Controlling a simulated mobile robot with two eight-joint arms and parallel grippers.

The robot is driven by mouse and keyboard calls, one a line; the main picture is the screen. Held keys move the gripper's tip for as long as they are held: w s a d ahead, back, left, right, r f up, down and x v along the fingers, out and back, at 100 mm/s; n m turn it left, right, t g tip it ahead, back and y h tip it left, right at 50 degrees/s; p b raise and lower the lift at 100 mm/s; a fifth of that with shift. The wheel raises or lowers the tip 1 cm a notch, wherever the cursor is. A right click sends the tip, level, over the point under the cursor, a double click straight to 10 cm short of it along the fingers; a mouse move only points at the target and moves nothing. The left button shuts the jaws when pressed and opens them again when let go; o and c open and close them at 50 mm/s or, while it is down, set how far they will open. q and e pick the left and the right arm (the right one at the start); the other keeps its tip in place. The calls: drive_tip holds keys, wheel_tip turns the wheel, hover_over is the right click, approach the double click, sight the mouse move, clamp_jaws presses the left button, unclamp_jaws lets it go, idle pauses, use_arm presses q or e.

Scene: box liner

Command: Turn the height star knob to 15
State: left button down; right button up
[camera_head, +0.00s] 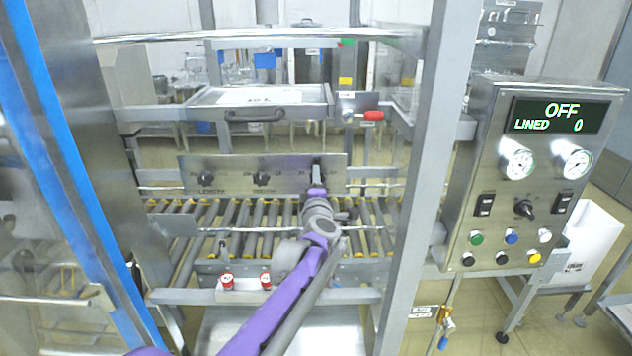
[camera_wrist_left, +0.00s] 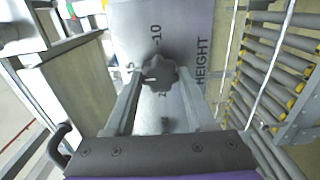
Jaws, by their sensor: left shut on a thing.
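The height star knob (camera_wrist_left: 158,72) is a dark lobed knob on a metal plate marked HEIGHT in the left wrist view. A 10 mark shows above it, and other marks around it are partly hidden or hard to read. Which mark it points to cannot be told. My left gripper (camera_wrist_left: 158,84) has one finger on each side of the knob and is shut on it. In the head view my left gripper (camera_head: 317,178) is at the right end of the knob panel (camera_head: 225,165) and hides the height knob. My right gripper is not in view.
The length knob (camera_head: 206,178) and the width knob (camera_head: 262,178) sit left on the same panel. Rollers (camera_head: 230,215) run below. Red buttons (camera_head: 227,281) are near the front rail. The control box (camera_head: 540,180) at right reads OFF, LINED 0. A frame post (camera_head: 425,150) stands between.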

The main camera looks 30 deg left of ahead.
use_arm(q)
drive_tip(key=shift+c, duration=1.1)
unclamp_jaws()
drive_tip(key=b+v, duration=0.1)
drive_tip(key=v, duration=1)
drive_tip(key=shift+a, duration=0.1)
